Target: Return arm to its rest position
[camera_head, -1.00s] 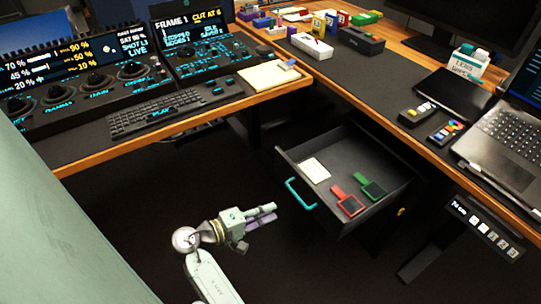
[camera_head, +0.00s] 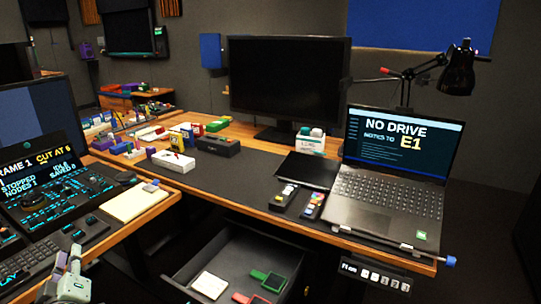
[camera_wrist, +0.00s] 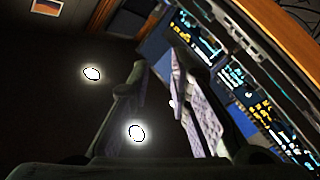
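My gripper (camera_head: 68,258) is at the lower left edge of the head view, partly cut off, with its fingers pointing up. It is beside the control desk and to the left of the open drawer. In the wrist view, my two fingers (camera_wrist: 156,68) stand apart with dark floor and bright round spots visible between them. My gripper is open and holds nothing that I can see. Most of my arm is out of the head view.
The drawer (camera_head: 228,238) is pulled out, holding a white card (camera_head: 210,285) and red and green items. The control console (camera_head: 45,205) is close to my gripper. A laptop (camera_head: 385,195) and monitor (camera_head: 285,85) stand on the wooden desk (camera_head: 345,243).

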